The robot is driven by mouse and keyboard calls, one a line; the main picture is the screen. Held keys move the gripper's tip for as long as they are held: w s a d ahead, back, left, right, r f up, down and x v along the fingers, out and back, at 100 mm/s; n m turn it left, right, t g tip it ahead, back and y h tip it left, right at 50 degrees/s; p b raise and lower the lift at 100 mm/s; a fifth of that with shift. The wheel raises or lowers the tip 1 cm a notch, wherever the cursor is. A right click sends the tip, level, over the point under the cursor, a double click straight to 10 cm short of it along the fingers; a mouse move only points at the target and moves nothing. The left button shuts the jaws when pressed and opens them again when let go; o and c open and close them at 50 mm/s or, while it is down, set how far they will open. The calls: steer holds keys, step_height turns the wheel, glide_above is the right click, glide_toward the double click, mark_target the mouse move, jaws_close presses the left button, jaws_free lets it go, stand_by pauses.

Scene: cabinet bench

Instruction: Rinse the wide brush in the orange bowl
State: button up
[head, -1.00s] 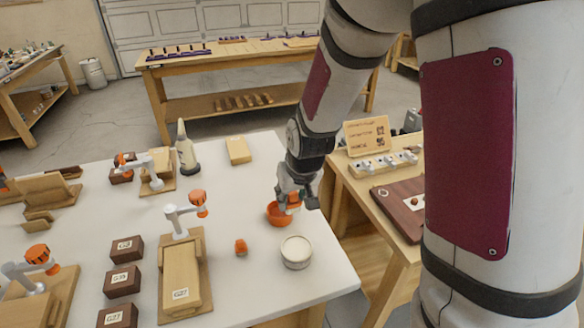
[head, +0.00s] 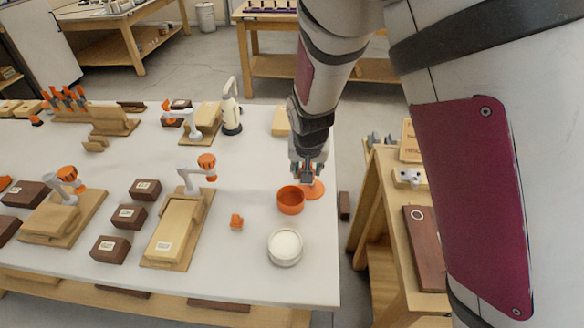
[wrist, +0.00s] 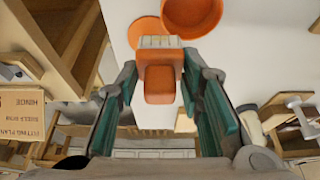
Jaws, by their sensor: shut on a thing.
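The orange bowl (head: 290,201) stands on the white bench top near its right edge. It also shows at the top of the wrist view (wrist: 193,14). My gripper (head: 307,178) is just behind and to the right of the bowl in the head view, above a flat orange disc (head: 315,189). In the wrist view, my gripper (wrist: 160,88) is shut on the wide brush (wrist: 160,82), an orange block with pale bristles (wrist: 159,42). The bristles point toward the disc and bowl side. The brush is largely hidden in the head view; whether it touches anything is unclear.
A round white tub (head: 285,246) stands in front of the bowl. A small orange piece (head: 237,222) lies to the left. A wooden block on a board (head: 178,230) and dark labelled boxes (head: 129,217) are farther left. A side table (head: 390,210) stands right, beyond a gap.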

steer(key=shift+a+f+b, duration=0.95)
steer(key=shift+a+f, duration=0.1)
steer(key=shift+f, duration=0.3)
steer(key=shift+a+f+b, duration=0.9)
steer(key=shift+a+f, duration=0.1)
steer(key=shift+f, duration=0.3)
steer(key=shift+s+r+p, duration=0.1)
steer(key=shift+s+p, duration=0.05)
steer(key=shift+p, duration=0.15)
steer(key=shift+f, duration=0.3)
steer(key=shift+f+b, duration=0.35)
steer(key=shift+f, duration=0.35)
steer(key=shift+f, duration=0.4)
steer(key=shift+f, duration=0.35)
